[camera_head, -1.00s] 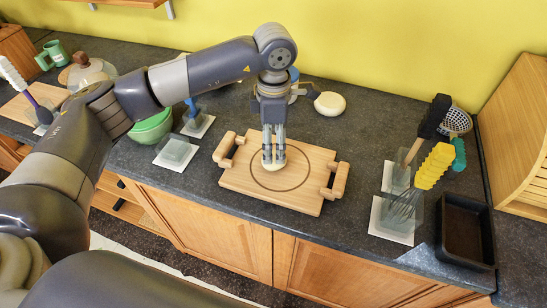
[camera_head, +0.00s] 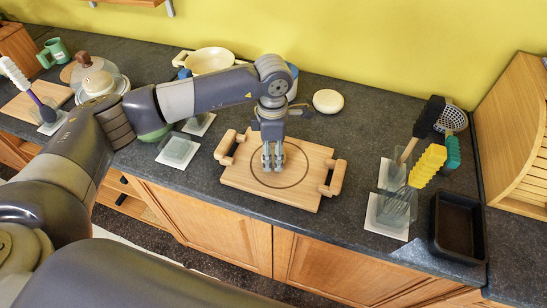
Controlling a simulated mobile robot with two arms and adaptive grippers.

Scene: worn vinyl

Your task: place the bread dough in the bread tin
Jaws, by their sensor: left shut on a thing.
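My left gripper (camera_head: 272,160) points straight down at the middle of the wooden board (camera_head: 237,175), inside its dark ring. It is shut on the pale bread dough (camera_head: 284,154), which is mostly hidden behind the fingers. I cannot tell whether the dough touches the board. The bread tin (camera_head: 458,226), dark and rectangular, stands empty at the right, near the counter's front edge. My right gripper is out of view.
A white round object (camera_head: 328,101) lies behind the board. A wooden box (camera_head: 520,140) is at the far right.

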